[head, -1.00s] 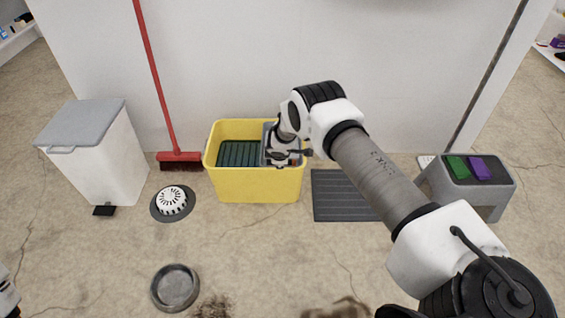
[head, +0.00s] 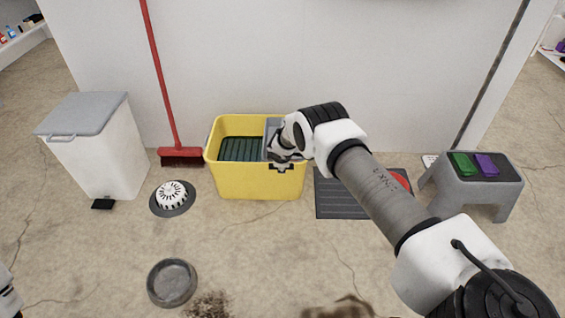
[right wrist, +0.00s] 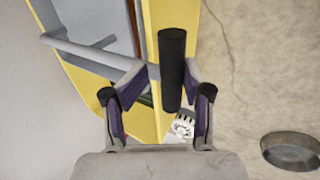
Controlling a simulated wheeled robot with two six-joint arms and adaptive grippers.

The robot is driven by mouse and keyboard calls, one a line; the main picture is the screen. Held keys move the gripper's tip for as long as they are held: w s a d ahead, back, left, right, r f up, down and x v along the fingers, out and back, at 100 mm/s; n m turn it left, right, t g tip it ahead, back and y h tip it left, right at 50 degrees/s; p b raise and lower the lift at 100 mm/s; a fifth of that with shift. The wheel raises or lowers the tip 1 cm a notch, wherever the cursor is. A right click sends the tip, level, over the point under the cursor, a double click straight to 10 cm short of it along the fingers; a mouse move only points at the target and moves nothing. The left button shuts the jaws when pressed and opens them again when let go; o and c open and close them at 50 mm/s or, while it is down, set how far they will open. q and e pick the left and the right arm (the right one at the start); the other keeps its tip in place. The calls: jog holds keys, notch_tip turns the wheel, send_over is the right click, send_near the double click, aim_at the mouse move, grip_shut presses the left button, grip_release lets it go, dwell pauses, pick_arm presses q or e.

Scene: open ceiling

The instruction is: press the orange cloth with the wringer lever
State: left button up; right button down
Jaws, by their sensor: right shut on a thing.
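The yellow wringer bucket (head: 258,182) stands against the wall in the head view; its rim also shows in the right wrist view (right wrist: 160,115). A grey wringer (head: 270,130) sits in its right part. My right gripper (head: 283,163) is at the bucket's front right rim. In the right wrist view its fingers (right wrist: 165,82) are shut on the black grip of the wringer lever (right wrist: 172,60), whose grey bar (right wrist: 90,55) runs left. I cannot make out the orange cloth; a thin reddish-brown strip shows inside the wringer.
A white bin (head: 95,150) and red broom (head: 180,157) stand left. A white drain cap (head: 172,195) and grey bowl (head: 172,283) are on the floor. Right are a dark mat (head: 340,197), a red thing partly behind my arm, and a stool (head: 475,185) with green and purple cloths.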

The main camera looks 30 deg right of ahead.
jog(key=c, duration=0.9)
grip_release()
jog(key=shift+s+a+f, duration=0.15)
jog(key=shift+s+f, duration=0.5)
jog(key=shift+f, duration=0.25)
jog(key=shift+c, duration=0.2)
jog(key=shift+o, duration=0.4)
jog(key=shift+w+a+f, duration=0.1)
jog(key=shift+f, duration=0.15)
jog(key=shift+c, duration=0.2)
jog(key=shift+r, duration=0.1)
jog(key=shift+a+r, duration=0.1)
jog(key=shift+r, duration=0.1)
jog(key=shift+c, duration=0.2)
jog(key=v, duration=1.2)
jog(key=shift+w+r, duration=0.2)
jog(key=shift+w, duration=0.15)
